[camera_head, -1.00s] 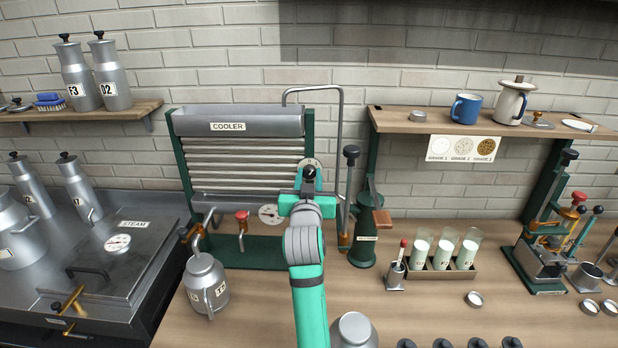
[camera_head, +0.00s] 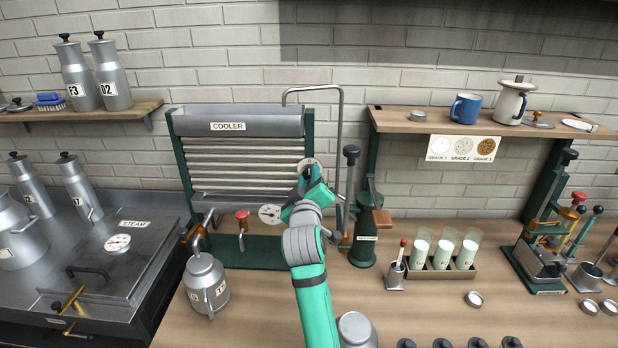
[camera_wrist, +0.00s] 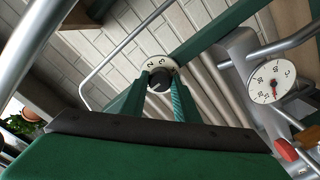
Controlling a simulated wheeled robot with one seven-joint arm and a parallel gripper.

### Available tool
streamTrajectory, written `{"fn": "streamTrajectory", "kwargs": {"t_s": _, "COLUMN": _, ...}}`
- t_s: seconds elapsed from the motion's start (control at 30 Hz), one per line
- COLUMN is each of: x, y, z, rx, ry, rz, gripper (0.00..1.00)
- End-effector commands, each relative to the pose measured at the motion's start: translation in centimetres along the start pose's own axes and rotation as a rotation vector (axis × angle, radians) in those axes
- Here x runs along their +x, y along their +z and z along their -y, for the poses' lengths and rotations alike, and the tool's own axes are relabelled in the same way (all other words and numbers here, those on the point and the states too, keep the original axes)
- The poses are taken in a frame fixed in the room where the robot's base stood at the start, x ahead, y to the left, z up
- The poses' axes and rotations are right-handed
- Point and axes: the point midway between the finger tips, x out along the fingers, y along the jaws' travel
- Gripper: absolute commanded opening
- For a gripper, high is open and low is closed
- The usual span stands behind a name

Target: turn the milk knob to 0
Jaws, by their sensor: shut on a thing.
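The milk knob is a small dark round knob (camera_wrist: 159,81) in front of a white numbered dial (camera_wrist: 160,64) at the right post of the cooler (camera_head: 228,126). A "2" shows on the dial in the wrist view, but I cannot read the knob's setting. My gripper (camera_head: 309,180) is at the dial in the head view and covers most of the knob there. In the wrist view its two green fingers close on the knob from both sides.
A round gauge (camera_head: 270,214) and a red valve handle (camera_head: 242,216) sit low on the cooler, left of my arm. A bent steel pipe (camera_head: 340,130) rises just right of the knob. A milk can (camera_head: 206,284) stands on the counter, and a green hand pump (camera_head: 364,235) stands to the right.

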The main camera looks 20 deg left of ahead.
Motion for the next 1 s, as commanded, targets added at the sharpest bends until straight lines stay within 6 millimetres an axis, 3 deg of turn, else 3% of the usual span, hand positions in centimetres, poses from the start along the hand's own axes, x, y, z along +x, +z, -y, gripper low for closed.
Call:
{"fn": "streamTrajectory", "kwargs": {"t_s": 0.63, "x": 0.0, "y": -0.09, "z": 0.06, "rx": -0.055, "ry": -0.001, "rz": -0.002, "gripper": 0.05}}
{"fn": "streamTrajectory", "kwargs": {"t_s": 0.67, "x": 0.0, "y": -0.09, "z": 0.06, "rx": -0.055, "ry": -0.001, "rz": -0.002, "gripper": 0.3}}
{"fn": "streamTrajectory", "kwargs": {"t_s": 0.73, "x": 0.0, "y": -0.08, "z": 0.05, "rx": -0.055, "ry": -0.001, "rz": -0.002, "gripper": 0.47}}
{"fn": "streamTrajectory", "kwargs": {"t_s": 1.0, "x": -0.01, "y": -0.05, "z": 0.02, "rx": -0.054, "ry": 0.0, "rz": -0.001, "gripper": 0.47}}
